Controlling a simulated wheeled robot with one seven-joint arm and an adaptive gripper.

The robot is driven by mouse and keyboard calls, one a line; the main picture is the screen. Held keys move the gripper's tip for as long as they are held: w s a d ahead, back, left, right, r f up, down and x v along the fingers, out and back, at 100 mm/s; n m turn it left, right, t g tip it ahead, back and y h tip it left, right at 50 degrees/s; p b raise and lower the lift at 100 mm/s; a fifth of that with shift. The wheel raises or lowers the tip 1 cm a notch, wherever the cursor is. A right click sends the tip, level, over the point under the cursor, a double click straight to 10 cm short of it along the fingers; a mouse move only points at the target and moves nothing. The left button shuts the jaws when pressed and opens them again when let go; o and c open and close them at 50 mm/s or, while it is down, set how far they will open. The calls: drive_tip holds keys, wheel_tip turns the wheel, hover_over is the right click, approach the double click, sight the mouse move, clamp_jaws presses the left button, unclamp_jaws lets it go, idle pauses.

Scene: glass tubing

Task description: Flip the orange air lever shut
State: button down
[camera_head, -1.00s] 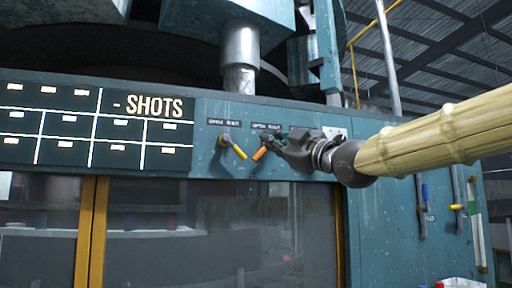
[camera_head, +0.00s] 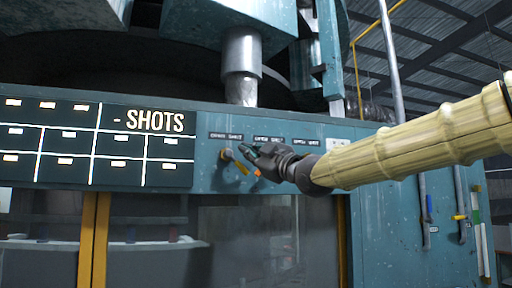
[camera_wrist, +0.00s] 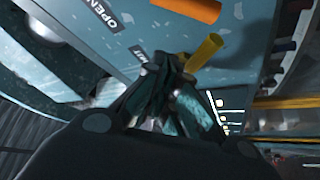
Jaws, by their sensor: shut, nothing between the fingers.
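The orange lever (camera_head: 258,171) is on the teal machine panel, right of a yellow lever. In the head view only its lower end shows, below my gripper, which hides its pivot. In the wrist view the orange lever (camera_wrist: 188,10) lies at the top edge, beyond the fingertips and apart from them in the picture. My gripper (camera_head: 252,151) is shut and empty, with its tips in front of the panel between the two levers. In the wrist view the closed fingers (camera_wrist: 178,60) point at the panel near the yellow lever. I cannot tell whether they touch anything.
The yellow lever (camera_head: 242,167) is close left of the fingertips; it also shows in the wrist view (camera_wrist: 207,50). A dark "SHOTS" board (camera_head: 95,145) is farther left. Small labels sit above the levers. Yellow-framed glass panes (camera_head: 255,240) are below. Pipes stand at right.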

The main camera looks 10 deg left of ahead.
drive_tip(key=shift+w+d+f+p, duration=0.55)
drive_tip(key=shift+w+d+f, duration=0.4)
drive_tip(key=shift+f, duration=0.2)
drive_tip(key=shift+d, duration=0.15)
